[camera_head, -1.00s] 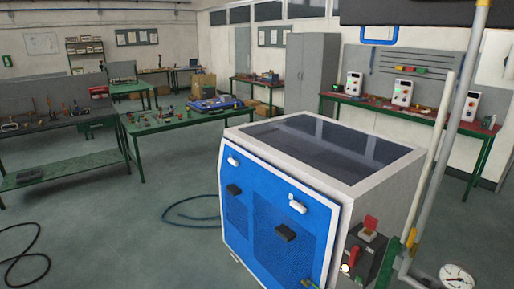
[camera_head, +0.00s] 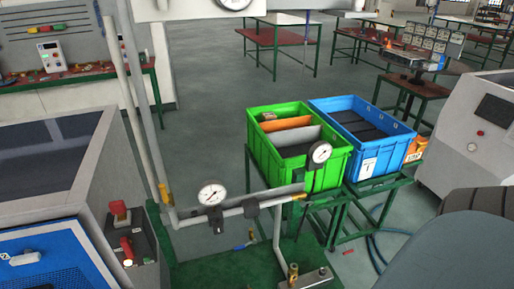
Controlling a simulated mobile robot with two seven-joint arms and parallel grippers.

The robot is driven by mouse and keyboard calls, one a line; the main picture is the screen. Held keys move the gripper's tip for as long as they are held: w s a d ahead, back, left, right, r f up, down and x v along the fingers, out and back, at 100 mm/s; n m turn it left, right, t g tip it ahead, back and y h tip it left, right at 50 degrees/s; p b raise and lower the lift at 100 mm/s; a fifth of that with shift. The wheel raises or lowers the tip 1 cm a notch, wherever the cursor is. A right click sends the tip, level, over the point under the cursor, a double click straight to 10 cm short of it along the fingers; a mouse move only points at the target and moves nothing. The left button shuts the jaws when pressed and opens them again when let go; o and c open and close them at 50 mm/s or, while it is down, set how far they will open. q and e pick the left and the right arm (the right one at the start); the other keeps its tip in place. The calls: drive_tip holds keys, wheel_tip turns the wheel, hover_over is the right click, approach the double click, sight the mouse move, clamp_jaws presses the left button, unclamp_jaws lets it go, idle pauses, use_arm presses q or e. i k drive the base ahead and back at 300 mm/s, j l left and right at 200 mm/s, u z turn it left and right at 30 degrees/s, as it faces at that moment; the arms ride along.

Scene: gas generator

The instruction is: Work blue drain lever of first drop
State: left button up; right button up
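A small blue lever (camera_head: 245,244) with a brass-coloured end shows low in the head view, beneath the horizontal grey pipe and above the green base. It is small, and I cannot tell whether it is open or closed, or which drop it belongs to. The grey pipe (camera_head: 258,203) carries two round gauges, one at left (camera_head: 212,194) and one at right (camera_head: 319,152). A vertical drop pipe (camera_head: 277,235) runs down to the right of the lever. Neither of my grippers is in view.
A blue-fronted machine (camera_head: 45,258) with a red switch box (camera_head: 125,240) stands at left. Green (camera_head: 335,170) and blue (camera_head: 372,180) crates on green stands are behind the pipe. A white machine (camera_head: 470,145) is at right. Grey floor lies open beyond.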

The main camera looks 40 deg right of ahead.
sight(254, 242)
drive_tip(key=i+j+z, duration=0.15)
drive_tip(key=z, duration=0.35)
drive_tip(key=i+j+z, duration=0.15)
drive_tip(key=z, duration=0.35)
drive_tip(key=j+z, duration=0.25)
drive_tip(key=z, duration=0.25)
drive_tip(key=i+j+z, duration=0.25)
drive_tip(key=j+z, duration=0.25)
